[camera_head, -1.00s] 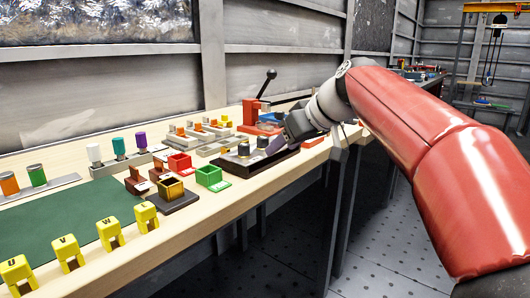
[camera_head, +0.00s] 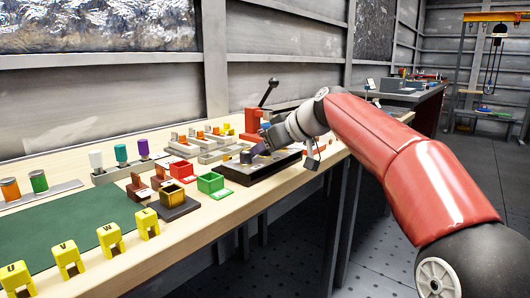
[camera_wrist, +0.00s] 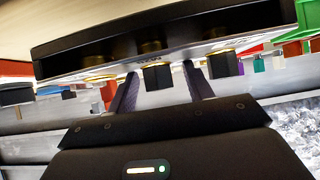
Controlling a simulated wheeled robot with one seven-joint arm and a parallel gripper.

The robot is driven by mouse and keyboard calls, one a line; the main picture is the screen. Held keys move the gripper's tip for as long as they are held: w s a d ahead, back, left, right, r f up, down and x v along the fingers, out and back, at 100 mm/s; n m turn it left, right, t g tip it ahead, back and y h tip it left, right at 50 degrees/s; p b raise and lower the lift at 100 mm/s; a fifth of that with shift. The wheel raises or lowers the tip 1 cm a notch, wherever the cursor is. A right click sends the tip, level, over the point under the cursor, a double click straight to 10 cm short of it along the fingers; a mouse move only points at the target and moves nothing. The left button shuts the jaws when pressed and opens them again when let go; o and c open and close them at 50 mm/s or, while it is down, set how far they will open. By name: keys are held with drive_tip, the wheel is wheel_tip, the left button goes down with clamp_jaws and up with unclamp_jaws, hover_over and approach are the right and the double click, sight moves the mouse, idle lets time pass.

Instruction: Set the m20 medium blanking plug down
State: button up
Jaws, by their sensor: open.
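The dark tray (camera_head: 240,176) lies on the bench, right of the green box. In the wrist view, which is inverted, the tray's edge (camera_wrist: 90,45) and its pale labelled face cross the top. A black plug (camera_wrist: 157,76) with a brass-coloured collar sits at the tray, between my gripper's fingers. I take it for the M20 medium blanking plug; its label is unreadable. My gripper (camera_wrist: 160,84) is open, with a finger on each side and a visible gap to the plug. Another dark plug (camera_wrist: 222,66) stands beside it. My gripper (camera_head: 262,146) also shows over the tray in the head view.
A green box (camera_head: 210,185) and a brown-based brass box (camera_head: 173,195) stand left of the tray. A red lever press (camera_head: 254,120) stands behind it. Yellow lettered blocks (camera_head: 109,240) line the front edge. Bare wood lies in front of the tray.

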clamp_jaws()
idle(0.3)
